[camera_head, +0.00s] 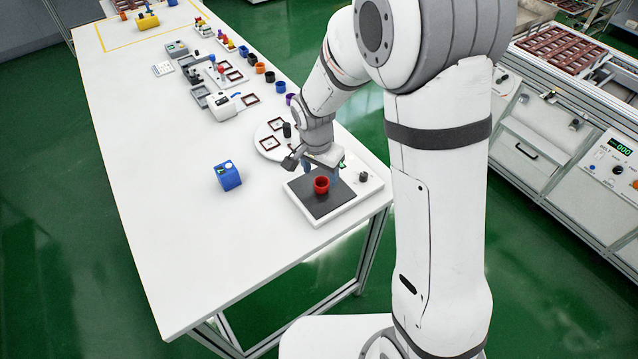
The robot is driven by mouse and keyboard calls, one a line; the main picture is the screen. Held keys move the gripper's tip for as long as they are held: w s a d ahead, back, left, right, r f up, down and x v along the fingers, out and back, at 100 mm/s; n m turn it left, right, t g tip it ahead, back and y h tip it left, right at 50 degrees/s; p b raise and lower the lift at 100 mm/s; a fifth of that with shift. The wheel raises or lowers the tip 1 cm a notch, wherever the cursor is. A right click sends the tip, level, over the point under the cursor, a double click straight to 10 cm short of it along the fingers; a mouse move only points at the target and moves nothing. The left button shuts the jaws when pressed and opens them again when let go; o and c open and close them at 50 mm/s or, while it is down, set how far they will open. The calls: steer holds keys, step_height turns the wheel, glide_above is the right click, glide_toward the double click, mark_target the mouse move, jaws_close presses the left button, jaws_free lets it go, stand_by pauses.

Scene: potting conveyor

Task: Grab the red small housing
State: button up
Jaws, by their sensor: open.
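The red small housing (321,186) stands upright on the dark plate (322,205) of a white scale-like device (345,208) near the table's right edge. It looks like a short round cup. My gripper (330,175) is above and around the housing, pointing down. Whether the fingers touch the housing cannot be told from this view.
A blue box (228,176) stands left of the device. Behind it are a round white plate (264,141) with square frames, a black cylinder (287,130), a white unit (222,106) and several coloured cups. The table's front left is clear.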

mark_target(321, 181)
steer(key=shift+w+d+f+p, duration=0.1)
steer(key=shift+f+p, duration=0.1)
steer(key=shift+f, duration=0.55)
steer(key=shift+w+f+p, duration=0.1)
steer(key=shift+f+p, duration=0.05)
steer(key=shift+f, duration=0.65)
steer(key=shift+w+d+f+p, duration=0.1)
steer(key=shift+f+p, duration=0.1)
steer(key=shift+f, duration=0.55)
steer(key=c, duration=1)
steer(key=shift+c, duration=0.2)
